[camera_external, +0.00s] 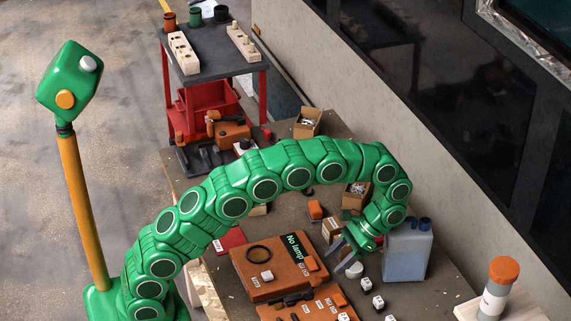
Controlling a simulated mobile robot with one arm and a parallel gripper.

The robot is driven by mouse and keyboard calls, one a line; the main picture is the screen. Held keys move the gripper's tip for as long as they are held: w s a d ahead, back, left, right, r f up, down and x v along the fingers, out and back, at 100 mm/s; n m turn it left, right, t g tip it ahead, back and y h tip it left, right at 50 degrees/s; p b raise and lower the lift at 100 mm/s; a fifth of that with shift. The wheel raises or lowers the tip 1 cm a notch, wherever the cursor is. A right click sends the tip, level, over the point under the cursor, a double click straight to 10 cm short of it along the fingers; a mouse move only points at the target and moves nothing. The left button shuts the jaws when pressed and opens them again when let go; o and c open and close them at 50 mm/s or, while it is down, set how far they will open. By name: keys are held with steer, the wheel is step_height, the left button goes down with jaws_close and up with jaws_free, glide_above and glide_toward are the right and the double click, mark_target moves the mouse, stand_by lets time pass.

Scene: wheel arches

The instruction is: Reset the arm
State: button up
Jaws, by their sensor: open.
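My green segmented arm arches from the lower left over the workbench (225,268) and bends down at its right end. My gripper (342,260) hangs at that end, with grey fingers pointing down and to the left. It is open, and I see nothing held between its fingers. It is just right of an orange-brown case (262,288) labelled "No lamp" and left of a translucent blue-white canister (405,255). Whether the fingertips touch anything below is too small to tell.
Small white and dark blocks (366,284) lie below the gripper. Small open boxes (307,123) stand at the bench's back. A bottle with an orange cap (497,288) stands at the lower right. A wall (440,160) runs along the right; a red cart (207,103) is behind.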

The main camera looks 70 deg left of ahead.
stand_by(0.4)
steer(key=s+a+r+t, duration=0.3)
steer(key=s+a+r, duration=0.1)
steer(key=s+r, duration=1)
steer(key=s+a+f+t, duration=0.1)
steer(key=s+t, duration=0.1)
steer(key=s, duration=0.9)
steer(key=s+a+t, duration=0.2)
steer(key=s, duration=1)
steer(key=shift+f, duration=0.4)
